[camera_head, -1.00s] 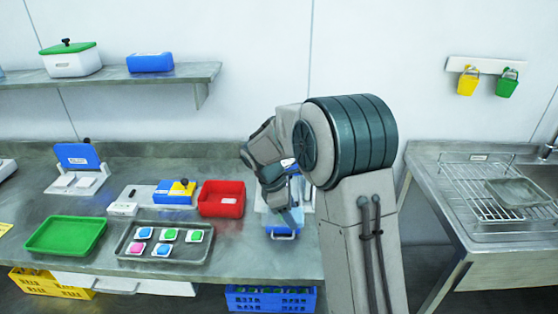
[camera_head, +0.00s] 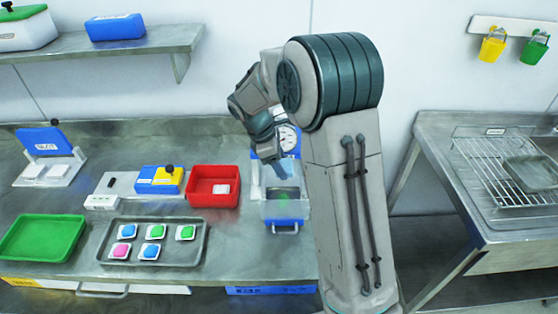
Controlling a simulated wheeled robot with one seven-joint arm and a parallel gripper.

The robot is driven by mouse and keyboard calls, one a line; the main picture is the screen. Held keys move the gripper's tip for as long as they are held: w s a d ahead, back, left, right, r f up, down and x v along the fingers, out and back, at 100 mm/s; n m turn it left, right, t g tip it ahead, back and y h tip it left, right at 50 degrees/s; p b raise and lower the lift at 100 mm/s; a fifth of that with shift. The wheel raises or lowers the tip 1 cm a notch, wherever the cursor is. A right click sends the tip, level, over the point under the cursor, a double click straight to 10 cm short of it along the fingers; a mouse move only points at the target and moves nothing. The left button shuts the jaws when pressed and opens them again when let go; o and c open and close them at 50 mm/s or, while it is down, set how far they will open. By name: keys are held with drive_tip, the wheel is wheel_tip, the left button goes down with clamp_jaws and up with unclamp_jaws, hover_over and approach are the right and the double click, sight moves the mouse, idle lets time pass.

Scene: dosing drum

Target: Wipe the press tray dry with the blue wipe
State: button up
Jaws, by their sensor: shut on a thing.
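The press (camera_head: 287,137), with a round white dial and blue parts, stands at the right end of the bench, partly hidden behind my arm. Its tray (camera_head: 286,214) is at the front, with a blue front part and a handle below. A dark greenish patch shows in the tray area; I cannot tell whether it is wet. My gripper (camera_head: 272,154) points down above the back of the tray. It is shut on the blue wipe (camera_head: 277,174), which hangs below the fingers. I cannot tell whether the wipe touches the tray.
A red bin (camera_head: 213,199) stands just left of the press. A grey tray (camera_head: 186,252) with several coloured pads and a green tray (camera_head: 40,258) lie further left. A blue and yellow box (camera_head: 160,180) is behind. A sink counter with a wire rack (camera_head: 500,173) is at right.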

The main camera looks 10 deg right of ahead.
drive_tip(key=shift+f, duration=0.1)
drive_tip(key=shift+w+d+f+b, duration=0.1)
drive_tip(key=shift+w+f+b, duration=0.15)
drive_tip(key=shift+f+b, duration=1.3)
drive_tip(key=shift+w+a+f+b, duration=0.2)
drive_tip(key=shift+f+b, duration=0.55)
drive_tip(key=shift+f, duration=1.45)
drive_tip(key=shift+w+d+f+b, duration=0.25)
drive_tip(key=shift+f+b, duration=0.9)
drive_tip(key=shift+f, duration=0.75)
drive_tip(key=shift+w+f+b, duration=0.15)
drive_tip(key=shift+f+b, duration=0.2)
drive_tip(key=shift+f, duration=0.25)
drive_tip(key=shift+w+f+b, duration=0.15)
drive_tip(key=shift+f+b, duration=0.15)
drive_tip(key=shift+f, duration=0.25)
drive_tip(key=shift+f, duration=0.4)
drive_tip(key=shift+s+f, duration=0.15)
drive_tip(key=shift+f, duration=0.1)
drive_tip(key=o, duration=0.7)
drive_tip(key=shift+r, duration=0.4)
